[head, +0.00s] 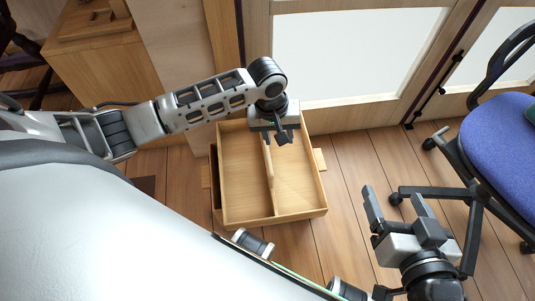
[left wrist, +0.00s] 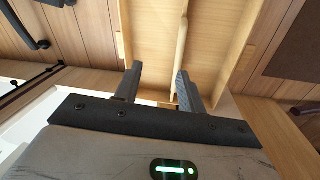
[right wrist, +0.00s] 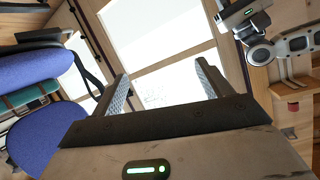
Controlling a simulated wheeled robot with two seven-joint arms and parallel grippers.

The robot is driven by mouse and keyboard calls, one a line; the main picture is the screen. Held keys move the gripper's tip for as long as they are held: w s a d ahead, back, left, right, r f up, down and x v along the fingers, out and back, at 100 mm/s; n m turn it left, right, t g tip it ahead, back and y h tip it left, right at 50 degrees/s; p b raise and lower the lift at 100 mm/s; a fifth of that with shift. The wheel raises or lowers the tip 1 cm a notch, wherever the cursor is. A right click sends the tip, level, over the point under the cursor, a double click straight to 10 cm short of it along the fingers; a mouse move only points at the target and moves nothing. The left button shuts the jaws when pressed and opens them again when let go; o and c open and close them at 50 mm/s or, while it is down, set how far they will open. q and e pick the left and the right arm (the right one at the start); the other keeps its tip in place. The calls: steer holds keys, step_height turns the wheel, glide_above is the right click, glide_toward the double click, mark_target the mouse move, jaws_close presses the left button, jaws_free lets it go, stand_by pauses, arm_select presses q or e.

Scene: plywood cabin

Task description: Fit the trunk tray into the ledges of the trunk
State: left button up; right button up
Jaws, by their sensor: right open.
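A light wooden tray (head: 245,160) with a lengthwise divider (head: 269,168) sits in the trunk (head: 215,190), whose side blocks show left and right. A dark gap shows along the left side; the tray appears shifted to the right. I cannot tell whether it rests on the ledges, which are hidden. My left gripper (head: 283,138) is over the far end of the tray. In the left wrist view its fingers (left wrist: 158,88) are apart, with the divider (left wrist: 182,40) close to the right finger. My right gripper (head: 392,208) is open and empty, right of the trunk.
A blue office chair (head: 505,150) with a dark wheeled base stands at the right. A wooden door with white panels (head: 350,55) is behind the trunk. A wooden cabinet (head: 105,75) stands at the upper left. Bare plank floor lies right of the trunk.

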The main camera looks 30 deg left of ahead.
mark_target(267, 151)
arm_select(q)
steer(key=a+f+b, duration=0.1)
steer(key=f+b, duration=0.1)
steer(key=f, duration=0.1)
steer(key=w+a+f+n+y+b, duration=0.1)
steer(key=a+f+b, duration=0.1)
steer(key=f, duration=0.1)
steer(key=a+f+n+g+b, duration=0.1)
steer(key=f+b, duration=0.1)
steer(key=f, duration=0.2)
steer(key=shift+w+a, duration=0.15)
steer(key=shift+w, duration=0.2)
steer(key=shift+f+b, duration=0.4)
step_height(267, 151, down, 2)
steer(key=shift+w+f+b, duration=0.1)
steer(key=shift+f+b, duration=0.1)
steer(key=shift+b, duration=0.8)
step_height(267, 151, down, 2)
steer(key=shift+f+b, duration=0.25)
steer(key=shift+b, duration=0.6)
jaws_close()
arm_select(e)
steer(key=r+t+y, duration=0.1)
steer(key=w+a+r+t+y, duration=0.1)
steer(key=r+t, duration=0.1)
steer(key=w+r+t+y, duration=0.1)
steer(key=shift+w+a+r+t+y, duration=0.2)
steer(key=shift+w+a+t+y, duration=0.1)
steer(key=shift+a+y, duration=0.1)
